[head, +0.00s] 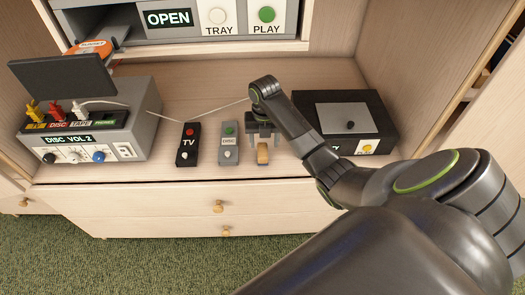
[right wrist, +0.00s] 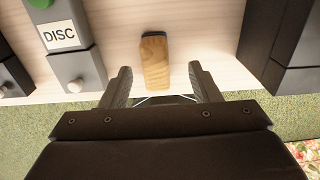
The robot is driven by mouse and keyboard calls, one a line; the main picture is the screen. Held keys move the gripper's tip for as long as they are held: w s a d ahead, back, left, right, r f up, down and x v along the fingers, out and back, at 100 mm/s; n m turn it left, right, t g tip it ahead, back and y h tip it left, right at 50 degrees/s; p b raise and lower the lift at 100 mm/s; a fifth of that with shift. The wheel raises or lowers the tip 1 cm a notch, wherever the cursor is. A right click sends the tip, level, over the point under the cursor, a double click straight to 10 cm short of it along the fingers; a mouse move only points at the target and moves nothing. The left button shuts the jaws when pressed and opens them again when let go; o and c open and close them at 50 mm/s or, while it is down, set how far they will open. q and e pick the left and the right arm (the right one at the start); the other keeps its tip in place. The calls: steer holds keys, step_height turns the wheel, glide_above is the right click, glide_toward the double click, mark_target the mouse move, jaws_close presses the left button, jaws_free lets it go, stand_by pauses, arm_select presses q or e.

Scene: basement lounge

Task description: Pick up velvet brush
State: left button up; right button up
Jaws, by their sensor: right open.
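The velvet brush (head: 262,154) is a small wooden block with a dark edge, lying on the shelf between the grey DISC remote and the black box. In the right wrist view the brush (right wrist: 155,62) lies just beyond the fingertips, centred between them. My right gripper (head: 262,138) is above the brush in the head view, pointing down. In the right wrist view the right gripper (right wrist: 165,88) has its fingers apart with nothing between them. Part of the brush is hidden by the gripper in the head view. My left gripper is not in view.
The grey DISC remote (head: 229,143) and black TV remote (head: 188,144) lie left of the brush. A black box (head: 375,125) stands close on the right. A grey switch box (head: 125,120) is at far left. The wooden shelf's front edge is near, with drawers (head: 150,203) below.

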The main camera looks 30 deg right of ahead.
mark_target(262, 148)
steer(key=f, duration=0.3)
steer(key=shift+w+a+f+b, duration=0.1)
steer(key=shift+a+f+b, duration=0.25)
steer(key=shift+f+b, duration=0.05)
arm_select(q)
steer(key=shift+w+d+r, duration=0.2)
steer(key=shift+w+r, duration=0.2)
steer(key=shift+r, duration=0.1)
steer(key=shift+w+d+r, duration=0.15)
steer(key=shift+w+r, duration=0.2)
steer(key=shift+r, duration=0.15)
arm_select(e)
steer(key=shift+f, duration=0.35)
steer(key=c, duration=1.1)
